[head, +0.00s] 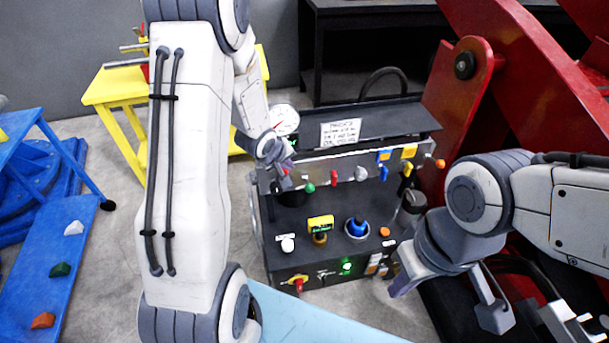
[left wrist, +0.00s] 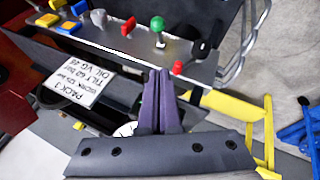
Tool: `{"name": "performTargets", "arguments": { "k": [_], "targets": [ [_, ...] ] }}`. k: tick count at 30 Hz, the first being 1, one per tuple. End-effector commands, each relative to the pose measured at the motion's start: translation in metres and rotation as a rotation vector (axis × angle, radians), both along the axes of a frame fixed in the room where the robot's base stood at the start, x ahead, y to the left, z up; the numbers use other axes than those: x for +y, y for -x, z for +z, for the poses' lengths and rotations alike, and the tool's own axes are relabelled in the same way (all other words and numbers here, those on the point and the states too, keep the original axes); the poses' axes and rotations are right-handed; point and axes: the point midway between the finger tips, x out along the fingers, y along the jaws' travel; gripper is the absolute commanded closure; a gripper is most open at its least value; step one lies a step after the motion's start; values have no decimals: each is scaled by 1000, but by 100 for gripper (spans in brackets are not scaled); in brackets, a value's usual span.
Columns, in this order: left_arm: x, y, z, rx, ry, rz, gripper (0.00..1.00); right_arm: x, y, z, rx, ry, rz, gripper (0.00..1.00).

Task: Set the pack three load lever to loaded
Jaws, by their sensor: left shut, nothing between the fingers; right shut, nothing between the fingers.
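The pack is a dark console (head: 300,225) with a grey lever strip along its top. The strip carries a red lever (head: 283,170), a green-knobbed lever (head: 310,187), another red lever (head: 333,177), a grey one (head: 361,173) and a blue one (head: 384,172). I cannot read which is the load lever. My left gripper (head: 286,160) is shut and empty at the strip's left end. In the left wrist view its purple fingers (left wrist: 162,98) point at the strip, close to the red lever (left wrist: 178,68); contact is unclear. My right gripper (head: 398,287) is shut and empty, right of the console's lower front.
A white placard (head: 340,132), reading PACK 3 in the left wrist view (left wrist: 75,82), lies behind the strip. A round gauge (head: 285,119) stands at the back left. A yellow stand (head: 118,92) is left, a red machine frame (head: 445,90) right. The lower panel holds several knobs.

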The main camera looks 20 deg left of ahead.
Motion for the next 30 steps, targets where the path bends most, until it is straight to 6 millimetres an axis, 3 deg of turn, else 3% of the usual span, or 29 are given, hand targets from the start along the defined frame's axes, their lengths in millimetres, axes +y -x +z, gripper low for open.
{"name": "performTargets", "arguments": {
  "k": [14, 30],
  "targets": [
    [3, -4, -8, -5, 14, 15, 100, 0, 0, -1, 0, 0, 0, 100],
    [-5, -56, -93, -2, 14, 13, 100, 0, 0, -3, 0, 0, 0, 100]
  ]
}}
